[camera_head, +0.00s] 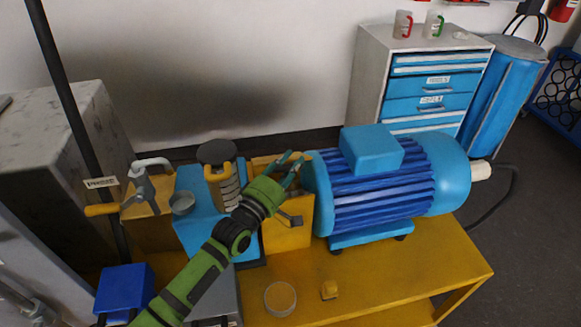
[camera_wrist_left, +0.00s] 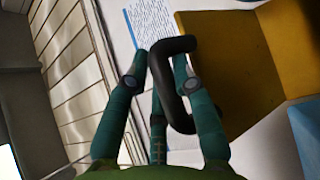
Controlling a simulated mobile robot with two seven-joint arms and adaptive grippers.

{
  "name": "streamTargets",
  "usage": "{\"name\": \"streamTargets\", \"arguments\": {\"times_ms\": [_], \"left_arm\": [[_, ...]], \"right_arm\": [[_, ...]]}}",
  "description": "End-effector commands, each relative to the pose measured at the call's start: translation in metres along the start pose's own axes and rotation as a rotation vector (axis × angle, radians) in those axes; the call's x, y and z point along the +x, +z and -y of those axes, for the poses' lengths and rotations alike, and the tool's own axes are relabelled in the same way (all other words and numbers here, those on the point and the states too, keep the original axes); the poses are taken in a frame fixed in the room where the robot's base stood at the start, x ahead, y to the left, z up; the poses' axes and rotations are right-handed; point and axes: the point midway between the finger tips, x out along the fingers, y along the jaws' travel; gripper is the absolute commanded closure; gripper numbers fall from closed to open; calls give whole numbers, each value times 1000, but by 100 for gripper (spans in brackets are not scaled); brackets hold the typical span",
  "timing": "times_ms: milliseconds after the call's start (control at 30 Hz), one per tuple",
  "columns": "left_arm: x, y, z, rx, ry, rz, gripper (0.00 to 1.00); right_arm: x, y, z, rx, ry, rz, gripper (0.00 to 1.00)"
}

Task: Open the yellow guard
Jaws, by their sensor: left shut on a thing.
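The yellow guard (camera_head: 288,232) stands between a blue pump body and a blue motor in the head view. Its yellow surface also shows at the upper right of the left wrist view (camera_wrist_left: 225,50). My left gripper (camera_head: 291,168) is at the guard's upper edge, close to the motor's left end. In the left wrist view, the green fingers (camera_wrist_left: 158,82) are closed around a black loop-shaped handle (camera_wrist_left: 188,100) beside the yellow surface. My forearm and hand hide part of the guard in the head view. My right gripper is in neither view.
The blue motor (camera_head: 382,190) is close on the right of the hand. The blue pump (camera_head: 200,222) with a round dark cap (camera_head: 217,152) is on the left. The yellow bench (camera_head: 420,270) has bare room at front right. A drawer cabinet (camera_head: 420,85) stands behind.

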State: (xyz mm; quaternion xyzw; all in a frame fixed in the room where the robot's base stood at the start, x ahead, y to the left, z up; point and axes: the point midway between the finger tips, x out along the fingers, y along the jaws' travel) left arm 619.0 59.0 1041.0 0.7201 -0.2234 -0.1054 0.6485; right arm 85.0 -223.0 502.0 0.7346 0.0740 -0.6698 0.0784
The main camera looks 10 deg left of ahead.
Motion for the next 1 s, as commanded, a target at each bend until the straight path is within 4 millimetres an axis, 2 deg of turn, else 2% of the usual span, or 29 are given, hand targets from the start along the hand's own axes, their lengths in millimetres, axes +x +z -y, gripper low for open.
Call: {"name": "streamTargets", "arguments": {"times_ms": [233, 267, 300, 333, 733, 867, 1000], "left_arm": [[0, -1, -2, 10, 3, -1, 100], [0, -1, -2, 10, 3, -1, 71], [0, -1, -2, 9, 3, -1, 55], [0, -1, -1, 9, 3, -1, 49], [-5, 0, 1, 2, -1, 0, 49], [-23, 0, 2, 3, -3, 0, 49], [-53, 0, 2, 3, -3, 1, 49]], "right_arm": [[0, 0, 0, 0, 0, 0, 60], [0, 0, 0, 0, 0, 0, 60], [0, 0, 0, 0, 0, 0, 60], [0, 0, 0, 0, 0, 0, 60], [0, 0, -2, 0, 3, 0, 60], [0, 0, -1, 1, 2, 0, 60], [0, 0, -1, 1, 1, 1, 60]]}}
